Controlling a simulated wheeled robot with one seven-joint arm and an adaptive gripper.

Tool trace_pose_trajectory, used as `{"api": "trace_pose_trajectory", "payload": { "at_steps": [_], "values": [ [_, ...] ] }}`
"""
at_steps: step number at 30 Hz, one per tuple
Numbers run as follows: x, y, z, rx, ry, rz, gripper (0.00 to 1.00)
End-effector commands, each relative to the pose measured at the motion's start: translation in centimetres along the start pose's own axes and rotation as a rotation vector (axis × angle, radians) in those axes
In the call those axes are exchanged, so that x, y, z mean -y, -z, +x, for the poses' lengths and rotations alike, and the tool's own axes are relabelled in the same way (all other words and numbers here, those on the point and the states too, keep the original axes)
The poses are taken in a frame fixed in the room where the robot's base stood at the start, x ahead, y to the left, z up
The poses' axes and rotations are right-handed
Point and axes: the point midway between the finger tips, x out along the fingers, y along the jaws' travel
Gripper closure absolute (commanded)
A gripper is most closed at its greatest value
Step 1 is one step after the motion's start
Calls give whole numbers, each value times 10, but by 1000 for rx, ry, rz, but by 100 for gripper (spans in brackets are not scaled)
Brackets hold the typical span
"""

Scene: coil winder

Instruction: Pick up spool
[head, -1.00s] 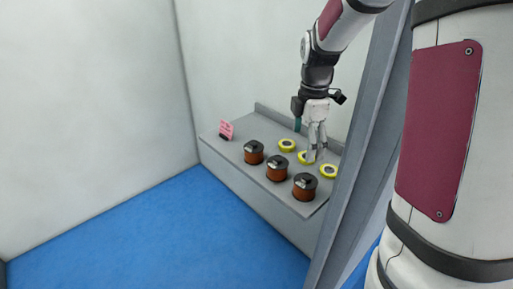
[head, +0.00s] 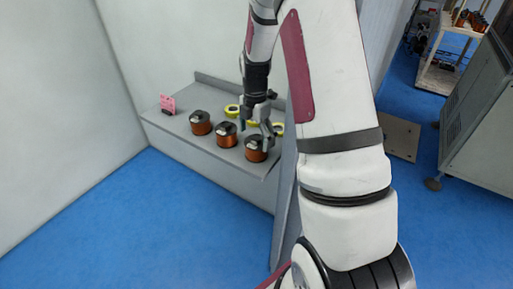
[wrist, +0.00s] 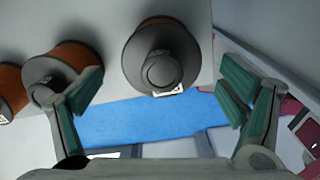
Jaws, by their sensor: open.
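Three copper-wound spools with dark grey tops stand in a row along the front of a grey shelf (head: 165,122): a left spool (head: 200,124), a middle spool (head: 226,135) and a right spool (head: 256,150). My gripper (head: 256,128) is open and empty, above and close to the right spool in the head view. In the wrist view, one spool (wrist: 160,58) lies ahead between the spread green-padded fingers of my gripper (wrist: 160,105), apart from both. Another spool (wrist: 62,62) is partly behind the left finger. A third is cut off at the left edge.
Yellow rings (head: 232,110) lie behind the spools, partly hidden by my arm. A pink card (head: 168,103) stands at the shelf's left end. The shelf's front edge drops to open blue floor (head: 140,220). A grey post stands right of the shelf.

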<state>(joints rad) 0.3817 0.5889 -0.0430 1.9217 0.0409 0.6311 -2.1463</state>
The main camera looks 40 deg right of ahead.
Motion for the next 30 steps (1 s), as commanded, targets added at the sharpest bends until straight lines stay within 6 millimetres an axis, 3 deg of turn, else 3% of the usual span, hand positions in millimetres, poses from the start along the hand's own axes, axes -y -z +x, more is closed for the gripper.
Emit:
{"api": "trace_pose_trajectory", "payload": {
  "at_steps": [10,20,30],
  "values": [
    [3,-2,44,-2,4,1,11],
    [2,-3,51,0,1,0,11],
    [2,-3,51,0,1,0,85]
  ]
}}
